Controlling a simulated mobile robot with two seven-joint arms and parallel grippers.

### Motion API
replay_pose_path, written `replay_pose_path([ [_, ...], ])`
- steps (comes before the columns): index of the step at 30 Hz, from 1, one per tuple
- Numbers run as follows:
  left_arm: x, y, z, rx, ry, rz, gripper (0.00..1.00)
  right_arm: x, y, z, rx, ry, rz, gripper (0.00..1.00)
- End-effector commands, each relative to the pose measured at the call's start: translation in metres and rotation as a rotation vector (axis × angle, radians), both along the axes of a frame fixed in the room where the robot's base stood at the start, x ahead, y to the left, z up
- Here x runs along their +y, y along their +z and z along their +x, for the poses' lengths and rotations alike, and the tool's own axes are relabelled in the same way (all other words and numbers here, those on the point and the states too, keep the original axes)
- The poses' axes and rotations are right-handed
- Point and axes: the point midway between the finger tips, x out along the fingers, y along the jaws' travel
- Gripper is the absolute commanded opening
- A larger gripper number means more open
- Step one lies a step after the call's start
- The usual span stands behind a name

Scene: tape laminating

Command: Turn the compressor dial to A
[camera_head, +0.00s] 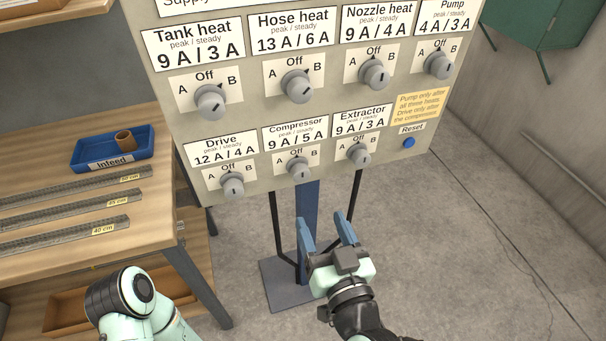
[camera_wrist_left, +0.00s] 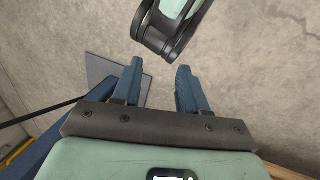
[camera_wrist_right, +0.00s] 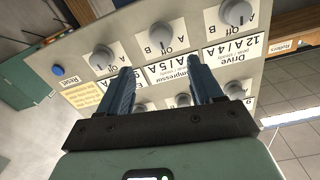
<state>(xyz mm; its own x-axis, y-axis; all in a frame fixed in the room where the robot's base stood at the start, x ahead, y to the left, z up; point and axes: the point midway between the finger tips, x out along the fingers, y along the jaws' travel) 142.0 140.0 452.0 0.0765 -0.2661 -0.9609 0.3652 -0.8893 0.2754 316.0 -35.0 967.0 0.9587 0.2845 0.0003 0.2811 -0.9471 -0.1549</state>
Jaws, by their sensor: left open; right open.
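The compressor dial (camera_head: 298,168) is a grey round knob in the middle of the panel's lower row, with A at its left, Off above and B at its right. Its mark looks roughly upright, near Off. My right gripper (camera_head: 323,224) is open and empty below the panel, a little right of and below that dial, apart from it. My left gripper (camera_wrist_left: 159,80) is open and empty in the left wrist view; the head view shows only the left arm.
The drive dial (camera_head: 232,185) and extractor dial (camera_head: 359,154) flank it closely. A blue reset button (camera_head: 408,143) is at the right. A blue post (camera_head: 307,205) stands below the panel. A wooden bench (camera_head: 150,215) with a blue infeed tray (camera_head: 142,154) is at the left.

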Motion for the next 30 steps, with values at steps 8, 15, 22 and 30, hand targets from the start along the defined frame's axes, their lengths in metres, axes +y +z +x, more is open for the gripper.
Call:
replay_pose_path([
  [8, -0.015, 0.044, -0.037, 0.103, -0.040, -0.044, 0.43, 0.007, 0.004, 0.018, 0.003, 0.004, -0.006, 0.65],
  [15, -0.016, 0.073, -0.050, 0.152, -0.052, -0.053, 0.43, 0.012, 0.003, 0.038, 0.004, 0.008, -0.003, 0.65],
  [22, -0.016, 0.068, -0.052, 0.157, -0.051, -0.054, 0.43, 0.026, -0.001, 0.084, 0.000, 0.007, 0.000, 0.65],
  [30, -0.016, 0.070, -0.052, 0.160, -0.052, -0.054, 0.43, 0.034, -0.002, 0.111, 0.001, 0.007, 0.001, 0.65],
])
